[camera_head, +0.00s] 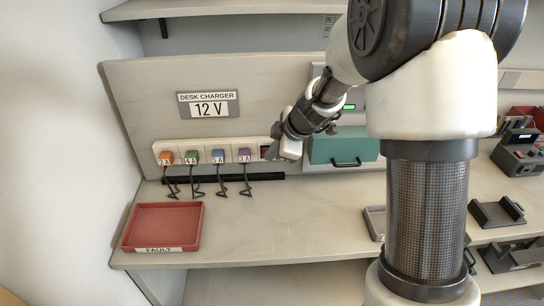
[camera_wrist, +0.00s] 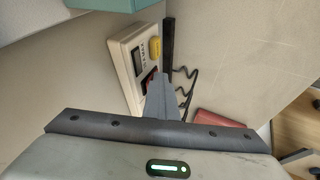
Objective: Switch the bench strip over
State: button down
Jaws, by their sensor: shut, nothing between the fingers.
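The white bench strip (camera_head: 203,153) runs along the back panel, with orange 2A, green 4A, blue 5A and purple 3A plugs in it. A dark red switch (camera_head: 265,152) sits to the right of the purple plug. In the wrist view, one end of the strip (camera_wrist: 117,47) shows a red switch (camera_wrist: 150,77), a yellow piece (camera_wrist: 155,47) and a dark window (camera_wrist: 137,61). My gripper (camera_head: 272,150) is shut and empty, its tips at the strip beside the red switch. In the wrist view the fingers (camera_wrist: 160,88) overlap the red switch's lower part; contact and the switch's position are unclear.
A red tray (camera_head: 127,240) labelled FAULT lies on the bench at left. A sign (camera_head: 208,104) reads DESK CHARGER 12 V. A teal box (camera_head: 345,146) stands right of my gripper. Plug cables hang to the bench. Grey holders (camera_head: 497,212) stand at right.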

jog(key=shift+r, duration=0.95)
